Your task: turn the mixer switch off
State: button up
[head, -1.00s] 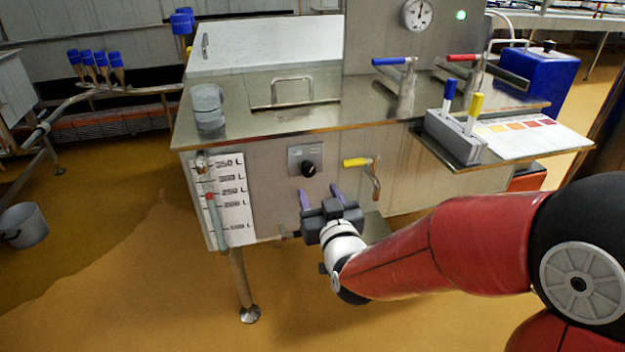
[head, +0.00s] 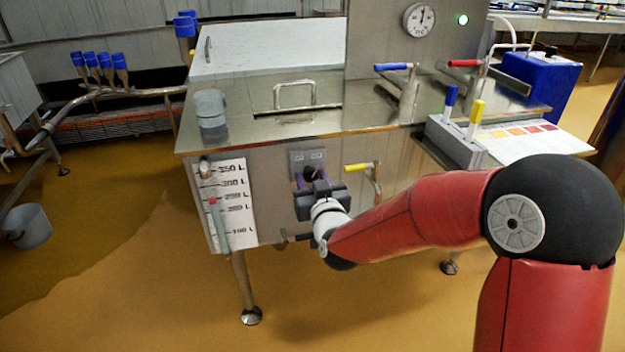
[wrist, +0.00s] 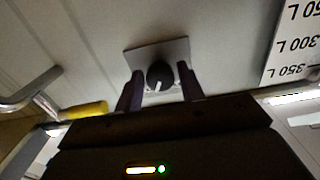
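The mixer switch is a black round knob (wrist: 159,75) on a small grey plate (wrist: 172,50) on the front panel of the steel vat. In the wrist view a white mark shows on the knob. My gripper (wrist: 160,88) is open, with one purple finger on each side of the knob and a gap visible on both sides. In the head view my gripper (head: 312,178) is right at the plate (head: 308,157) and partly hides the knob. Whether the fingers touch the knob cannot be told.
A yellow-handled valve (head: 358,168) sticks out just right of the switch; its yellow handle also shows in the wrist view (wrist: 88,109). A litre scale (head: 232,205) with a tube is to the left. The vat top (head: 260,122) overhangs above.

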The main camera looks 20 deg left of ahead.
jog(key=c, duration=0.6)
jog(key=shift+f+n+b, duration=0.15)
jog(key=shift+n+b, duration=0.15)
jog(key=shift+b, duration=0.5)
jog(key=shift+n+b, duration=0.3)
jog(key=shift+b, duration=0.2)
jog(key=n+b, duration=0.2)
jog(key=b, duration=0.2)
jog(key=shift+f, duration=0.2)
jog(key=n+b, duration=0.4)
jog(key=b, duration=0.1)
jog(key=shift+r+n, duration=0.15)
jog(key=shift+n, duration=0.25)
jog(key=shift+r+n+b, duration=0.2)
jog(key=shift+n+b, duration=1.3)
jog(key=shift+n, duration=0.4)
